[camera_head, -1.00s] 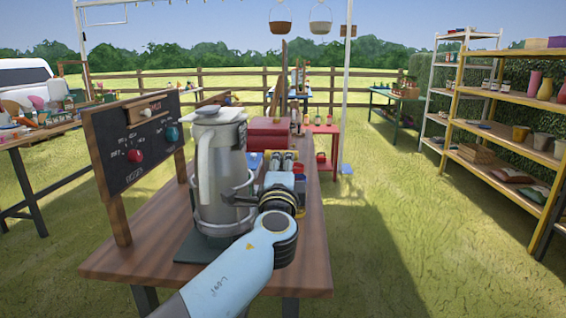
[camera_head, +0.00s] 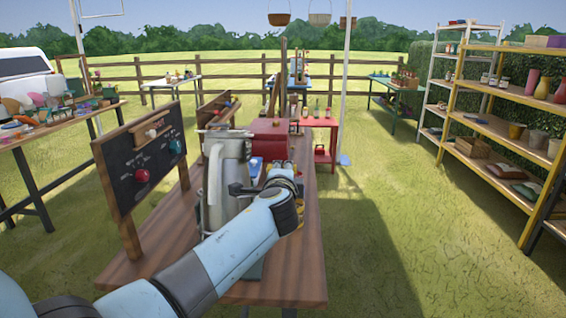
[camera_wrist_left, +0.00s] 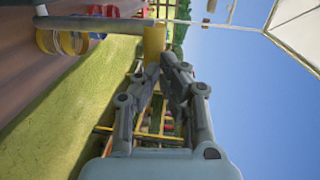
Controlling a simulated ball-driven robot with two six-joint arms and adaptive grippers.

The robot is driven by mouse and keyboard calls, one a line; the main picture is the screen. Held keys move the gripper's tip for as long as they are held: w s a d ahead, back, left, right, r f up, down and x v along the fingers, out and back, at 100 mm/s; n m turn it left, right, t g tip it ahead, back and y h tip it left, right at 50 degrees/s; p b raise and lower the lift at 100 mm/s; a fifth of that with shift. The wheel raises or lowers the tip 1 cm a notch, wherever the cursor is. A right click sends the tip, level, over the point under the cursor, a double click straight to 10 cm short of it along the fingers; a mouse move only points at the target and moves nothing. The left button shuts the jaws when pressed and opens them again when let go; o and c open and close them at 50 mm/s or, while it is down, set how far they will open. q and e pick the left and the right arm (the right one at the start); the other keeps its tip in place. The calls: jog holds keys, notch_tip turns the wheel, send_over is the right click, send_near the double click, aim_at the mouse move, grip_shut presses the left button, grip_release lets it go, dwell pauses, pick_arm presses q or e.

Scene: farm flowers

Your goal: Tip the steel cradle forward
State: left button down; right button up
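A steel jug (camera_head: 222,195) stands upright in the steel cradle on the wooden table (camera_head: 290,290). Most of the cradle is hidden behind the jug and my arm in the head view. In the left wrist view a grey bar of the cradle (camera_wrist_left: 95,24) ends in a yellow grip (camera_wrist_left: 153,44). My left gripper (camera_head: 240,189) reaches in at the jug's right side. In the left wrist view its fingers (camera_wrist_left: 160,68) come together at the lower end of the yellow grip and look shut on it. My right gripper is not in view.
A dark control board (camera_head: 145,165) with red and teal knobs stands at the left of the table. A red box (camera_head: 272,138) and small items sit behind the jug. Yellow shelves (camera_head: 500,130) stand far right. Grass between is clear.

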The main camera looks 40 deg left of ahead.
pick_arm(q)
jog(key=shift+w+a+r+h+p, duration=0.15)
jog(key=shift+w+a+p, duration=0.2)
jog(key=shift+w, duration=0.25)
jog(key=shift+w+a+r+h+p, duration=0.15)
jog(key=shift+w+a+p, duration=0.2)
jog(key=shift+w, duration=0.2)
jog(key=w+a+f+g+b, duration=0.2)
jog(key=w+a, duration=0.3)
jog(key=w, duration=0.3)
jog(key=shift+w+f+h+b, duration=0.2)
jog(key=shift+h+b, duration=0.1)
jog(key=shift+b, duration=0.4)
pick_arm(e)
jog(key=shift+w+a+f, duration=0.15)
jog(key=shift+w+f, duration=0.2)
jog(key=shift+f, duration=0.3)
pick_arm(q)
jog(key=shift+a, duration=0.1)
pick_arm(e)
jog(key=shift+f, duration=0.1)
